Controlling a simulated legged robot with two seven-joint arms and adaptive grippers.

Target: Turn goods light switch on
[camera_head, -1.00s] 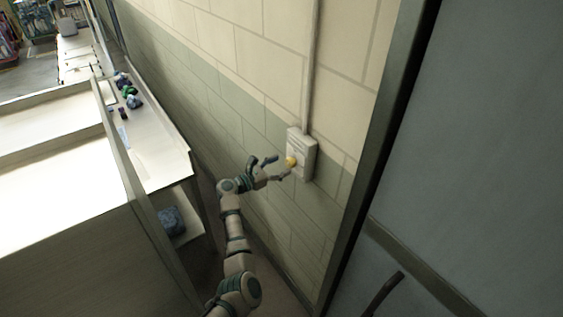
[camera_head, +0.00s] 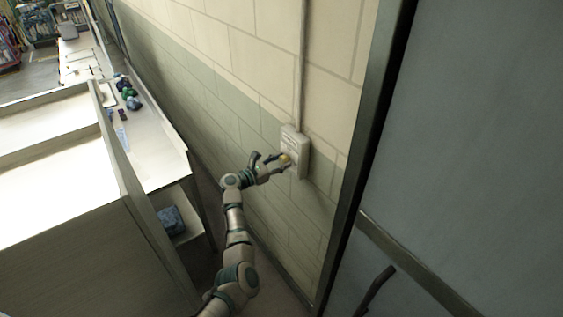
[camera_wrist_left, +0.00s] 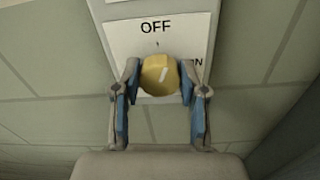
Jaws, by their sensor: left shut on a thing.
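The light switch box (camera_head: 301,143) is a pale box on the block wall, with a conduit running up from it. Its yellow round knob (camera_wrist_left: 160,75) has a white mark, slightly tilted from upright. The white label (camera_wrist_left: 118,40) reads "OFF" above the knob, and a partly hidden "ON" shows to the right. My left gripper (camera_head: 281,161) is at the box; in the left wrist view its blue-padded fingers (camera_wrist_left: 160,90) stand on both sides of the knob, shut on it. My right gripper is not in view.
A grey door (camera_head: 470,150) with a dark handle (camera_head: 376,290) is on the right. A pale cabinet (camera_head: 150,225) and a long counter (camera_head: 140,140) with small items stand on the left. A blue bundle (camera_head: 170,220) lies on a lower shelf.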

